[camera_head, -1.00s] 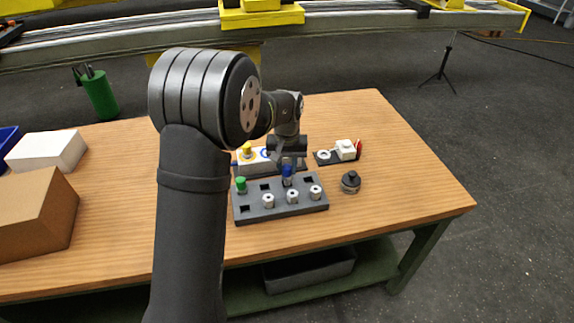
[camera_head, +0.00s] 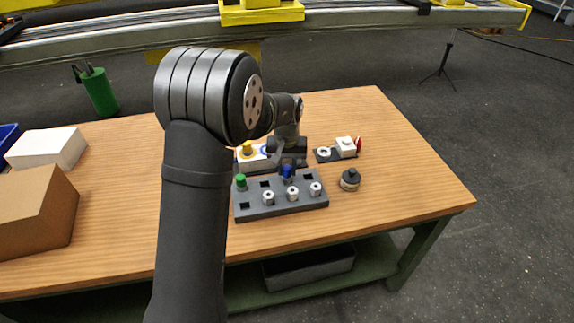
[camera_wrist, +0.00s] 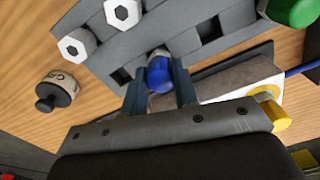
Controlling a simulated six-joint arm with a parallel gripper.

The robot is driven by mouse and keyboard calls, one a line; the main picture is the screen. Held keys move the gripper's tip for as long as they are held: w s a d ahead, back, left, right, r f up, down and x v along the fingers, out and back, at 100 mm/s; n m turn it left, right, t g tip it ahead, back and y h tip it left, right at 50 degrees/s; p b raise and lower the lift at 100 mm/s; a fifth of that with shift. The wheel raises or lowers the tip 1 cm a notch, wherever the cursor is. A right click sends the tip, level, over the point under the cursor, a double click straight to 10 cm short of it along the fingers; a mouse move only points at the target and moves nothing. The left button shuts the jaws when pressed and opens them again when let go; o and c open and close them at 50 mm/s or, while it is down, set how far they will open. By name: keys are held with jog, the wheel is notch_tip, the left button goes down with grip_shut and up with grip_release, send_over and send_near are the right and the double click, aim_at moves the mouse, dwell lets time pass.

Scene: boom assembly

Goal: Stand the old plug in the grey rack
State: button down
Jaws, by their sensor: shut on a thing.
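A blue plug (camera_head: 287,172) is between the fingers of my gripper (camera_wrist: 160,88), which is shut on it. It also shows in the wrist view (camera_wrist: 160,74). The plug is at the back row of the grey rack (camera_head: 282,206), between two empty square holes. The rack also shows in the wrist view (camera_wrist: 184,42). The plug looks roughly upright. I cannot tell how deep its lower end sits in the rack, as that end is hidden.
A green plug (camera_head: 241,182) stands in the rack's back left. Several silver hex pieces (camera_head: 292,194) stand in its front row. A yellow-capped unit (camera_head: 247,150) is behind the rack.

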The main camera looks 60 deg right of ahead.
jog(key=shift+f, duration=0.3)
jog(key=c, duration=1.1)
grip_release()
jog(key=shift+o, duration=0.2)
jog(key=shift+r, duration=3.5)
notch_tip(320, 180, down, 7)
jog(key=shift+r, duration=0.3)
